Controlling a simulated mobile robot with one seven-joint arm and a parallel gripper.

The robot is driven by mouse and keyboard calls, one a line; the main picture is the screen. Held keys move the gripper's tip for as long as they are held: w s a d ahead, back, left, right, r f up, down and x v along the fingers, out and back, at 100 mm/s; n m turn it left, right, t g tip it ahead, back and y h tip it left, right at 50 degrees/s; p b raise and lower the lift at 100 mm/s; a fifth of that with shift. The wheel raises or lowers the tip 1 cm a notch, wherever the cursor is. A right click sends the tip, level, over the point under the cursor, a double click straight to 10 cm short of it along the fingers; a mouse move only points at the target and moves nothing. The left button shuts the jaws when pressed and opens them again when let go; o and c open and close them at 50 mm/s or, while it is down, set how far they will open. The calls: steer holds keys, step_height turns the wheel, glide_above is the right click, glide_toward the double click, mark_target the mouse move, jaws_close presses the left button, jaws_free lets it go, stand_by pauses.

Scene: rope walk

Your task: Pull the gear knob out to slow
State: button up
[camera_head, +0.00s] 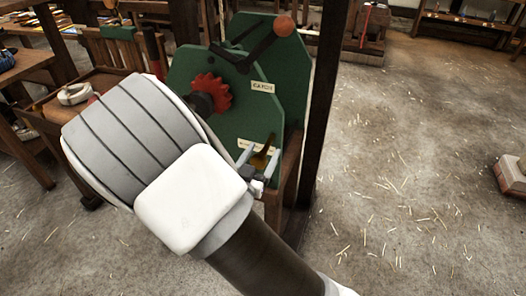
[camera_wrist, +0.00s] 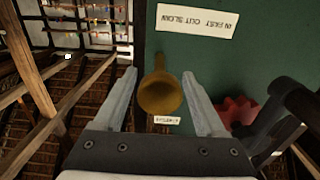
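The gear knob (camera_wrist: 160,95) is a brass, rounded knob on the green machine plate (camera_wrist: 225,60). In the wrist view my gripper (camera_wrist: 160,78) is open, with one finger on each side of the knob; gaps show on both sides and I see no contact. A label reading "IN FAST OUT SLOW" (camera_wrist: 196,21) is on the plate. In the head view the knob (camera_head: 262,157) is low on the green machine (camera_head: 240,122), partly hidden by the fingers of my gripper (camera_head: 258,163).
A red gear wheel (camera_head: 208,93), a crank with an orange handle (camera_head: 284,26) and a "CATCH" label (camera_head: 262,87) are on the machine. A dark post (camera_head: 328,90) stands just right of it. The straw-strewn floor (camera_head: 400,190) at right is mostly clear.

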stand_by(0.3)
steer(key=p+v, duration=0.2)
steer(key=v, duration=1.5)
steer(key=shift+s+r, duration=0.1)
steer(key=shift+s, duration=0.05)
